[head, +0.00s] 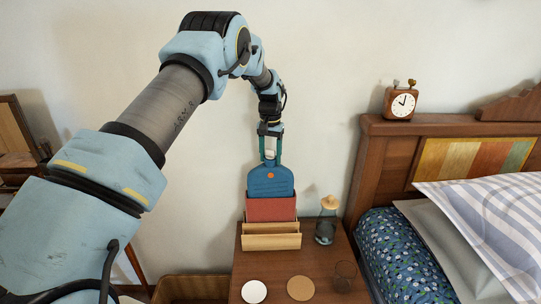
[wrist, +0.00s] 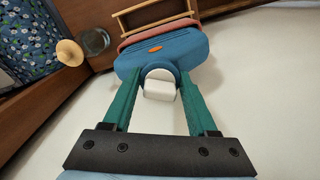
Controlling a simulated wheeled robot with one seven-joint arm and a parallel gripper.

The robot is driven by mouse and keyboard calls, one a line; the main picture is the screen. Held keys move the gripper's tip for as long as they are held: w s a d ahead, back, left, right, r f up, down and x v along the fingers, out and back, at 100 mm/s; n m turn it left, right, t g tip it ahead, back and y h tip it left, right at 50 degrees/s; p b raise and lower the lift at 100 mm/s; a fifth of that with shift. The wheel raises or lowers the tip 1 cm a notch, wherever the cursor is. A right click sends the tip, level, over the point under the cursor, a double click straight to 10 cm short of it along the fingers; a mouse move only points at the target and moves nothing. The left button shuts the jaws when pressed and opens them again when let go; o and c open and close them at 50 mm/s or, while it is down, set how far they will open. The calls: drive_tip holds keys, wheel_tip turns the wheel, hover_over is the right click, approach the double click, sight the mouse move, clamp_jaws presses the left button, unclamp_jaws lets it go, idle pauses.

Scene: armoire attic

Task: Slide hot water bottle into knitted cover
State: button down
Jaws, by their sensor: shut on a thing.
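My gripper (head: 270,154) is shut on the white neck of the blue hot water bottle (head: 270,184), which hangs upright below it with an orange spot on its face. In the wrist view my green fingers (wrist: 157,95) close on both sides of the white stopper (wrist: 160,84), with the blue bottle (wrist: 165,52) beyond. The red knitted cover (head: 271,209) stands in a wooden holder (head: 271,236) on the bedside table. The bottle's lower end meets the cover's top edge in the head view; how far it sits inside is hidden.
A glass carafe with a wooden stopper (head: 326,229) stands close right of the holder. A white disc (head: 254,291), a cork coaster (head: 301,288) and a glass (head: 344,275) are at the table's front. The bed (head: 400,250) is right; the wall is behind.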

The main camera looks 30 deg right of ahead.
sight(271, 175)
drive_tip(key=shift+f+b, duration=0.3)
drive_tip(key=shift+f, duration=0.35)
drive_tip(key=shift+f+b, duration=1.9)
drive_tip(key=shift+f, duration=1.6)
idle(1.9)
drive_tip(key=shift+c, duration=2.1)
unclamp_jaws()
drive_tip(key=o, duration=0.3)
drive_tip(key=shift+o, duration=0.6)
drive_tip(key=shift+f, duration=0.2)
drive_tip(key=shift+r, duration=0.25)
drive_tip(key=shift+r+p, duration=2.25)
drive_tip(key=shift+r, duration=2.1)
